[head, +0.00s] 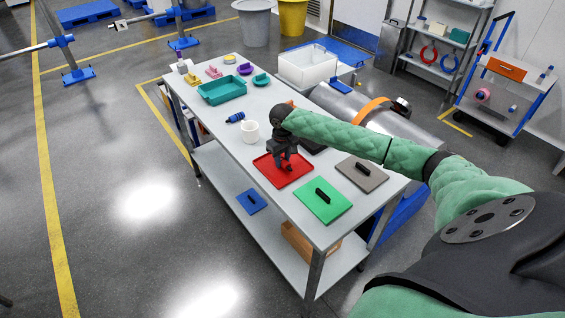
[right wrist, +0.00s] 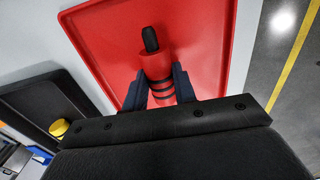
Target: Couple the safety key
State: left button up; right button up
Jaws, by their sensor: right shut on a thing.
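My right gripper (head: 286,164) is over the red tray (head: 268,174) on the near part of the table. In the right wrist view my right gripper (right wrist: 160,85) has its two dark fingers shut on a red cylindrical piece with black bands and a black rounded tip, which looks like the safety key (right wrist: 155,62). The red tray (right wrist: 105,38) lies behind the key; I cannot tell whether the key touches it. My left gripper is not in view.
A green lidded plate (head: 337,210) and a grey-brown one (head: 345,177) lie right of the red tray. A black tray (right wrist: 30,105) with a yellow-topped piece (right wrist: 59,127) is beside it. A white cup (head: 250,133), blue piece (head: 235,117) and teal bin (head: 222,97) stand farther back.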

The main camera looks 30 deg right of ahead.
aim_at(283, 159)
jog(key=shift+r+b, duration=0.45)
notch_tip(283, 159, up, 2)
jog(key=shift+r+b, duration=0.2)
jog(key=shift+b, duration=0.6)
jog(key=shift+s+d+r, duration=0.45)
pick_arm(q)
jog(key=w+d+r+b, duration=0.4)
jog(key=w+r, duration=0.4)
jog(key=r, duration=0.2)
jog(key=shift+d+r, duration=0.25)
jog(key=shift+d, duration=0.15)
pick_arm(e)
jog(key=s+d+r, duration=0.6)
jog(key=s, duration=0.2)
jog(key=shift+s+r, duration=0.3)
jog(key=shift+r, duration=0.1)
